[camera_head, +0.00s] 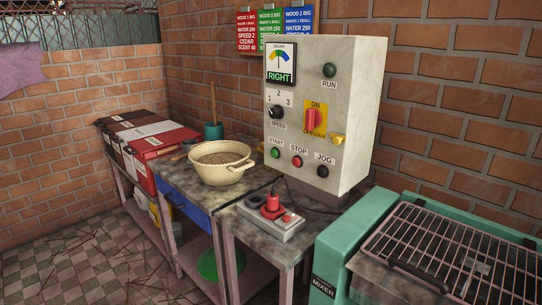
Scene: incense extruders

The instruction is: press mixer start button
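A red ON/OFF switch (313,118) on a yellow plate, a speed knob (277,111), a gauge (280,63) and a dark green RUN lamp (329,70) sit above. The green mixer (346,245) with a wire grille is at the lower right. Neither gripper is in view.
A cream bowl (222,163) of brown material stands on the table left of the box. A grey unit with a red plug (271,219) lies in front of the box. Boxes (150,140) fill the left end.

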